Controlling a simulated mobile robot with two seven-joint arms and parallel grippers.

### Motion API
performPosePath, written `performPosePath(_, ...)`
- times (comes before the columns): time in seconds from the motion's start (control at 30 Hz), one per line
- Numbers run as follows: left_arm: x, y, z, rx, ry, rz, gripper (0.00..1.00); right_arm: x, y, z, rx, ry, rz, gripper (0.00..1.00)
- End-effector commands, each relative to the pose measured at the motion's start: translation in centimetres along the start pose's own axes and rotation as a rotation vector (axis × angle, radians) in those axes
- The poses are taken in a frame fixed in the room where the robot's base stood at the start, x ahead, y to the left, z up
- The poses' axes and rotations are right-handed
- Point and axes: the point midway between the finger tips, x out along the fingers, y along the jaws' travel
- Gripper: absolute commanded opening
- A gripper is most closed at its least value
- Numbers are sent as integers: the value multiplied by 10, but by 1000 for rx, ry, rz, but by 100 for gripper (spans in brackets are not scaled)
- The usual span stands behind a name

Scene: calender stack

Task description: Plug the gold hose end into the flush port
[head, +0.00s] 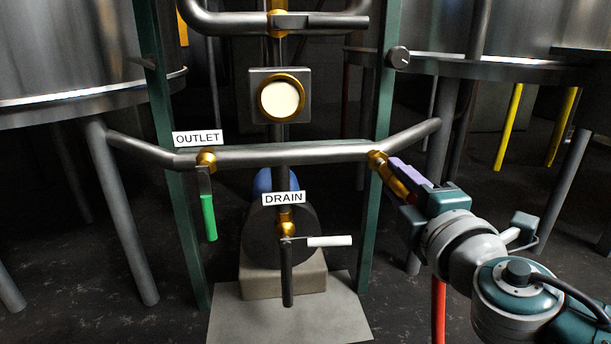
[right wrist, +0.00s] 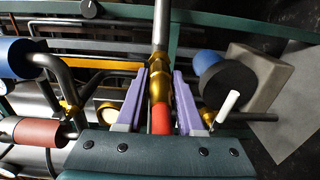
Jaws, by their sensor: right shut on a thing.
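My right gripper (head: 396,177), with purple fingers, is shut on the gold hose end (head: 395,184) at the right of the pipe. The hose end also shows between the fingers in the right wrist view (right wrist: 159,92), with its red hose (right wrist: 162,119) behind it. The gold flush port (head: 376,159) is at the right part of the horizontal pipe. The hose end lines up with the port and appears to meet it; I cannot tell how deep it sits. My left gripper is not in view.
A green post (head: 381,115) stands close beside the port. The OUTLET valve (head: 206,160) has a green handle, and the DRAIN valve (head: 286,228) a white one. A round gauge (head: 282,98) is above the pipe (head: 300,154). Steel tanks (head: 75,60) stand on both sides.

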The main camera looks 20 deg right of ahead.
Motion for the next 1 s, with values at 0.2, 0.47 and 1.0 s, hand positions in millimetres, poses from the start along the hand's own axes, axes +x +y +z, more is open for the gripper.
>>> performPosePath(0.2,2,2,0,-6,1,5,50,4,0,0,0,-1,1,0)
performPosePath(0.47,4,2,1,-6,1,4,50,10,0,0,0,0,2,0)
performPosePath(1.0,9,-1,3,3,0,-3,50,22,0,0,1,-1,1,0)
